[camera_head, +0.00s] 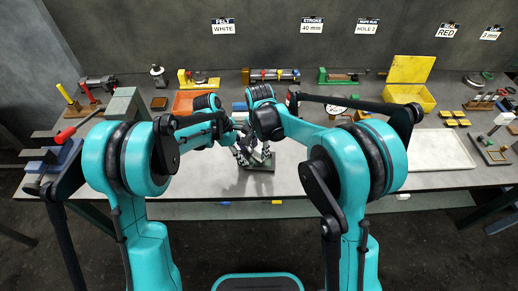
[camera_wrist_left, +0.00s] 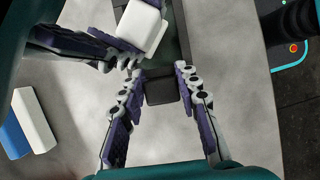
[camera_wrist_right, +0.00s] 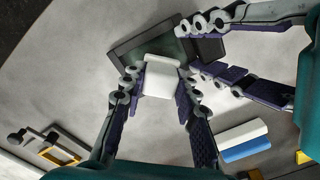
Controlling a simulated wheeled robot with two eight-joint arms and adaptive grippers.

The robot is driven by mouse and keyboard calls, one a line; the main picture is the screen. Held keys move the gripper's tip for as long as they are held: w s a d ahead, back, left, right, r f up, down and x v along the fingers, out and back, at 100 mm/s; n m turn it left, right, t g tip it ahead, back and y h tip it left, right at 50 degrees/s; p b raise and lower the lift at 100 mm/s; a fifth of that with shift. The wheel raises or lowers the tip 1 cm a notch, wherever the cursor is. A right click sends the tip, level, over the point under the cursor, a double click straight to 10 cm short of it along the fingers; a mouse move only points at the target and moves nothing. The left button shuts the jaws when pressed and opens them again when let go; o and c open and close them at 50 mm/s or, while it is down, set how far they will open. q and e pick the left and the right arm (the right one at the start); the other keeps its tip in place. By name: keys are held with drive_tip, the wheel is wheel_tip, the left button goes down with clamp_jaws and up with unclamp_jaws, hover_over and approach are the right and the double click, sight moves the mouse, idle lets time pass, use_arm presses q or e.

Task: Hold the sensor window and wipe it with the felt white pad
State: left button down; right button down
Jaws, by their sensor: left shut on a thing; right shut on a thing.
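The sensor window appears as a dark block on a dark green base plate (camera_head: 260,166) on the table in front of me. In the left wrist view my left gripper (camera_wrist_left: 158,88) has its fingers on both sides of the dark block (camera_wrist_left: 161,91). My right gripper (camera_wrist_right: 160,82) is shut on the white felt pad (camera_wrist_right: 161,77), which also shows in the left wrist view (camera_wrist_left: 142,22). The pad is over the plate, close beside the left fingers; whether it touches the surface cannot be told. In the head view, the arms and fingers hide much of the plate.
A blue-and-white block (camera_wrist_right: 245,141) lies on the table near the grippers. A yellow open box (camera_head: 410,95) and a pale tray (camera_head: 440,150) are to the right. A red-handled tool (camera_head: 78,126) is at left. Signs (camera_head: 222,26) on the back wall include "FELT WHITE" and "STROKE 40 mm".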

drive_tip(key=shift+w+a+r, duration=0.15)
drive_tip(key=shift+w+a, duration=0.2)
drive_tip(key=shift+d+r, duration=0.1)
drive_tip(key=shift+d, duration=0.5)
drive_tip(key=shift+s+f, duration=0.2)
drive_tip(key=shift+s, duration=0.55)
drive_tip(key=shift+w, duration=0.85)
drive_tip(key=shift+s+f, duration=0.1)
drive_tip(key=shift+s, duration=0.7)
drive_tip(key=shift+w+f, duration=0.1)
drive_tip(key=shift+w, duration=0.7)
drive_tip(key=shift+s+f, duration=0.1)
drive_tip(key=shift+s, duration=0.7)
drive_tip(key=shift+w+d+f, duration=0.1)
drive_tip(key=shift+w, duration=0.75)
